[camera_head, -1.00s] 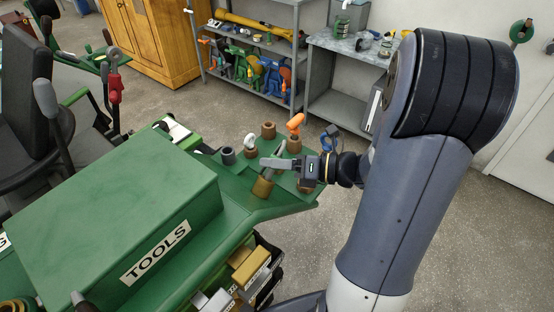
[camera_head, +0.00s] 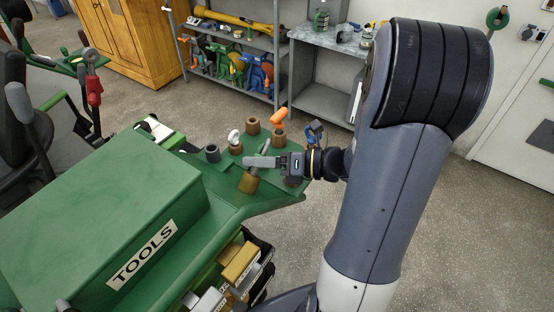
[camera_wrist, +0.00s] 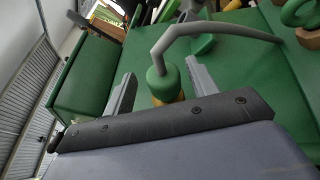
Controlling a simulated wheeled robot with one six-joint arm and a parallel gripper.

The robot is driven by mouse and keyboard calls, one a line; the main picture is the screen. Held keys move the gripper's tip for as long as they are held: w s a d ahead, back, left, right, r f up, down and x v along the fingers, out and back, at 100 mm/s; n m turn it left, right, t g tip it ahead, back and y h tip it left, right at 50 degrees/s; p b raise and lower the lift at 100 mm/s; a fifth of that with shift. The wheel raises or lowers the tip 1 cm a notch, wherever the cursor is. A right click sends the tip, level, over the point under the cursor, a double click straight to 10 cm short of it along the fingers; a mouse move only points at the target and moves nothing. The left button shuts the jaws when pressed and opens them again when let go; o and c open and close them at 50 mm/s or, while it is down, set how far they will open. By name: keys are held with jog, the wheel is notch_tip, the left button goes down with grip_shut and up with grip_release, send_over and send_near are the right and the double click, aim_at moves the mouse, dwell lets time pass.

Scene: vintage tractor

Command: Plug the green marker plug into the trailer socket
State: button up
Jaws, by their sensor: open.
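A green plug (camera_wrist: 161,84) with a grey curved stem stands over a yellow-gold piece (camera_wrist: 181,97) in the wrist view, between my gripper's two fingers. My gripper (camera_wrist: 150,90) is open, with gaps visible on both sides of the plug. In the head view my gripper (camera_head: 258,162) reaches left over the green bench end, just above a gold-brown cylinder (camera_head: 249,184). The plug is small and partly hidden by my gripper there. I cannot pick out the trailer socket for certain.
Brown holders, one with an orange piece (camera_head: 279,116), one with a white ring (camera_head: 234,136), and a grey cup (camera_head: 212,153) crowd around my gripper. A green TOOLS box (camera_head: 110,215) fills the left. Shelves stand behind; open floor lies right.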

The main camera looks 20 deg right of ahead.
jog(key=b+v, duration=0.1)
jog(key=v, duration=0.9)
jog(key=shift+s+d, duration=0.15)
jog(key=p+x, duration=0.1)
jog(key=x, duration=0.9)
jog(key=shift+w+a, duration=0.2)
jog(key=shift+a, duration=0.1)
jog(key=shift+w+d+r, duration=0.15)
jog(key=shift+r, duration=0.05)
